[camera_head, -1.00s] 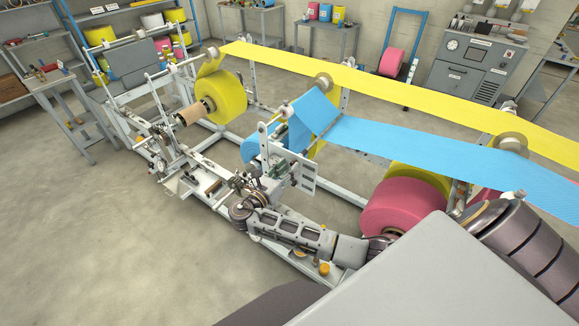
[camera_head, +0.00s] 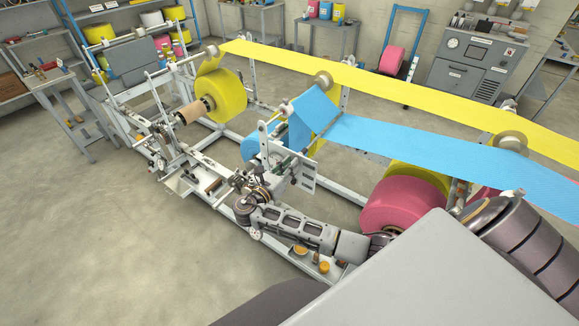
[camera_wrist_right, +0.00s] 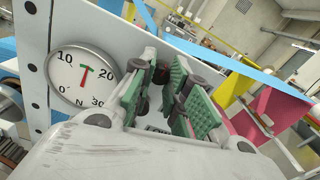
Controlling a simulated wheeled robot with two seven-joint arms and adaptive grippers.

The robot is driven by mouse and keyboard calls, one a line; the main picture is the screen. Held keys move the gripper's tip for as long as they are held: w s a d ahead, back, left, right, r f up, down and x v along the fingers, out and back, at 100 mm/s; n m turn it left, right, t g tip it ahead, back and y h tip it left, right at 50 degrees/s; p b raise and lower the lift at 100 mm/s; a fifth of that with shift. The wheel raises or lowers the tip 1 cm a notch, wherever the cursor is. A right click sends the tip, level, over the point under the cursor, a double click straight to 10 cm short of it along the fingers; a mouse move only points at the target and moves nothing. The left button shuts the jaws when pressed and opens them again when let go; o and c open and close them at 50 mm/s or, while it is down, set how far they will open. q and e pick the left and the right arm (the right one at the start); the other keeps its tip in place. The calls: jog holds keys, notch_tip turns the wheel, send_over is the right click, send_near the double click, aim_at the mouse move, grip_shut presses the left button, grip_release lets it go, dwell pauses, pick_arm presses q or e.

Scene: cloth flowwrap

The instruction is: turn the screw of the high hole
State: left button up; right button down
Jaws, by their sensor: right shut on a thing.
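My right gripper (camera_head: 279,168) reaches up to the machine frame, beside the blue web's guide plate, and is small in the head view. In the right wrist view its green-padded fingers (camera_wrist_right: 158,92) are shut around a small dark part, which looks like the screw (camera_wrist_right: 155,76). The fingers hide most of it. The pale plate (camera_wrist_right: 118,38) is just behind, with a round dial gauge (camera_wrist_right: 82,77) left of the fingers; its red pointer is near the top. I cannot make out the high hole. My left gripper is out of view.
A blue web (camera_head: 420,140) and a yellow web (camera_head: 400,85) run off to the right. A pink roll (camera_head: 400,205) and a yellow roll (camera_head: 222,95) sit on the frame. Orange-topped small parts (camera_head: 323,266) lie on the low tray. Floor at left is clear.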

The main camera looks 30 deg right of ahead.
jog(key=shift+r+m, duration=0.1)
jog(key=shift+m, duration=0.3)
pick_arm(q)
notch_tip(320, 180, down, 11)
jog(key=b, duration=1.1)
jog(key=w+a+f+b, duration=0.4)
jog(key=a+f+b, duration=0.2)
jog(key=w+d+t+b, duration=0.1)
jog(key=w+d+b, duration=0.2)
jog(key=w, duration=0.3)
pick_arm(e)
jog(key=shift+f+m, duration=0.15)
jog(key=shift+m, duration=4.3)
jog(key=shift+f+m, duration=0.15)
jog(key=shift+m, duration=4.35)
jog(key=shift+f+m, duration=0.15)
jog(key=shift+m, duration=4.3)
